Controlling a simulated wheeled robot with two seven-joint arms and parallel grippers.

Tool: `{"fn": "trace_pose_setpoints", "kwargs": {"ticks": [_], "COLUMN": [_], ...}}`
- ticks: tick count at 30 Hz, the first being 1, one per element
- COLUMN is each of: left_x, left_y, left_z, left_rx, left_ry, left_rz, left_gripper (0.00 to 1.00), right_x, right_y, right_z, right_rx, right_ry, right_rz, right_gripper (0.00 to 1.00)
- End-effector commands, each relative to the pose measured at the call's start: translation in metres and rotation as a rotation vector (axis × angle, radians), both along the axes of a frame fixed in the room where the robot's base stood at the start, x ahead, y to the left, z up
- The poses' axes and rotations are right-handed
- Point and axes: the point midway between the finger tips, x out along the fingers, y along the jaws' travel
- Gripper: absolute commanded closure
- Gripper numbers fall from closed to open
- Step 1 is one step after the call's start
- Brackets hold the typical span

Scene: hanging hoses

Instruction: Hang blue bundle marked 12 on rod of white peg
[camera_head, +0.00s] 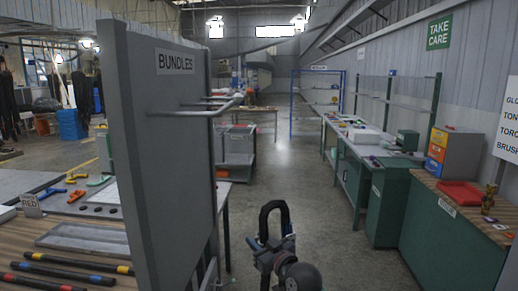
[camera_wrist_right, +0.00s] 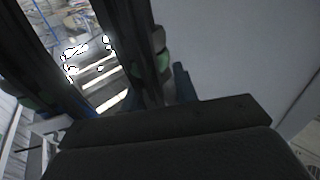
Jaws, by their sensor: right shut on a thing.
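A dark looped hose bundle (camera_head: 265,216) stands upright above my right gripper (camera_head: 272,246) at the lower middle of the head view. The gripper is shut on it. The loop looks black, and I cannot read a number or make out a blue mark on it. In the right wrist view dark bands (camera_wrist_right: 124,45) run up past green and blue bits; I cannot tell hose from finger there. A pale rod (camera_head: 195,113) sticks out to the right from the grey board (camera_head: 160,180) marked BUNDLES, above and left of the loop, apart from it. My left gripper is not in view.
More rods (camera_head: 222,97) show behind the nearest one. A table with dark, colour-banded bars (camera_head: 70,270) and a grey tray (camera_head: 85,236) stands at left. Green cabinets (camera_head: 450,235) line the right side. The aisle floor (camera_head: 300,170) between is clear.

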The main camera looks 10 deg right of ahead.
Motion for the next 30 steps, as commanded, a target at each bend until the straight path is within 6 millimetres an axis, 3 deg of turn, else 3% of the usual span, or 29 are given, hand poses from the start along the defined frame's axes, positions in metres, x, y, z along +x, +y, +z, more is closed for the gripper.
{"fn": "trace_pose_setpoints", "kwargs": {"ticks": [7, 16, 23, 30], "left_x": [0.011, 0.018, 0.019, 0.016], "left_y": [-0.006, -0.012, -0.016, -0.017], "left_z": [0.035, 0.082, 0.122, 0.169], "left_rx": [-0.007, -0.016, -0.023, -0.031], "left_ry": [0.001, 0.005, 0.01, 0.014], "left_rz": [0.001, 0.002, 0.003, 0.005], "left_gripper": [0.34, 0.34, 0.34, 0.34], "right_x": [0.02, 0.023, 0.01, -0.019], "right_y": [0.017, 0.033, 0.038, 0.031], "right_z": [0.057, 0.127, 0.187, 0.253], "right_rx": [-0.023, -0.043, -0.055, -0.064], "right_ry": [-0.024, -0.049, -0.073, -0.103], "right_rz": [0.197, 0.444, 0.644, 0.858], "right_gripper": [1.0, 1.0, 1.0, 1.0]}}
